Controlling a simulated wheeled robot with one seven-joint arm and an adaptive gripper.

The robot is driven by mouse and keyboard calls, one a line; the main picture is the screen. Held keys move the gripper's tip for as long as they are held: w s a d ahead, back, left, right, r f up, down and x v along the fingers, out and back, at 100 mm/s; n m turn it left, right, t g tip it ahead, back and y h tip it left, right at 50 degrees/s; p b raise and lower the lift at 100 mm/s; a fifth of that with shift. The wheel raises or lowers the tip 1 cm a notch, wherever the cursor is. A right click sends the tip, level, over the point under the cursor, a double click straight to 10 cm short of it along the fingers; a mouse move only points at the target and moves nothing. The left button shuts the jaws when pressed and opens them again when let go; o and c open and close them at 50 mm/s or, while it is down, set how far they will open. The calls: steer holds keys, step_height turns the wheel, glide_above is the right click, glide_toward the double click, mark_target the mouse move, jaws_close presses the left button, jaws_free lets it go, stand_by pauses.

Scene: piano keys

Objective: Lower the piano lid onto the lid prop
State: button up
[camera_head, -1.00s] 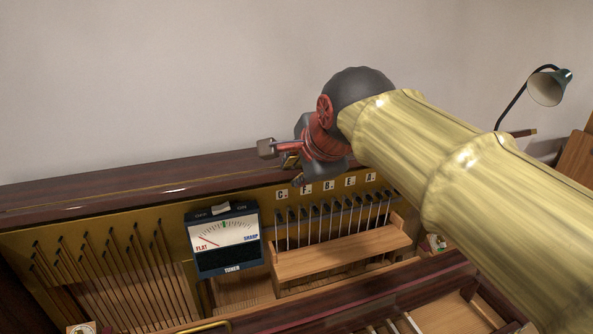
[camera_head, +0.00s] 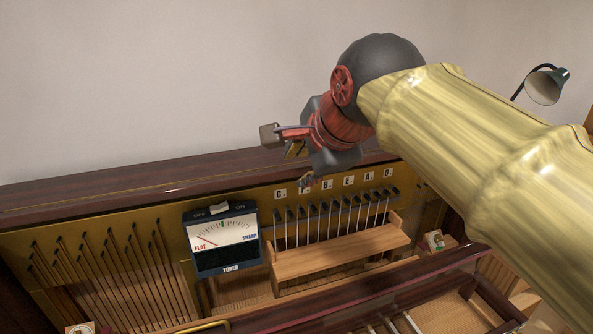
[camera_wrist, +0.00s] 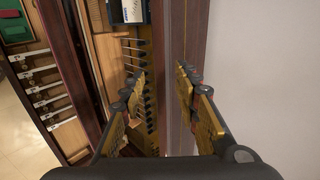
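A long dark reddish-brown board (camera_head: 130,188), which looks like the piano lid or top edge, runs along the back of the open piano. It also shows in the wrist view (camera_wrist: 175,25). My gripper (camera_head: 288,158) is above this board, toward its right part. In the wrist view my gripper (camera_wrist: 161,80) has its two fingers spread apart, with nothing held between them. The board's edge and a row of black-tipped rods show below the gap. I cannot tell whether a finger touches the board. I cannot make out the lid prop.
A tuner (camera_head: 223,240) stands inside the piano, left of a wooden block (camera_head: 340,252) in front of the rods. A dark front rail (camera_head: 350,294) crosses the bottom. A lamp (camera_head: 545,86) is at right. The wall behind is bare.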

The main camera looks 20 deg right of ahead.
steer(key=v, duration=0.7)
stand_by(0.3)
steer(key=s+f+n+g, duration=0.1)
steer(key=s+f+n, duration=0.3)
steer(key=f, duration=0.6)
steer(key=s+f+n+g, duration=0.1)
steer(key=s+f+n, duration=0.2)
steer(key=f+n, duration=0.5)
steer(key=s+f+n+g, duration=0.1)
steer(key=s+f+n, duration=0.3)
steer(key=f, duration=0.9)
steer(key=shift+s+d+n+g, duration=0.35)
steer(key=shift+d+n+g, duration=0.05)
steer(key=shift+n, duration=0.6)
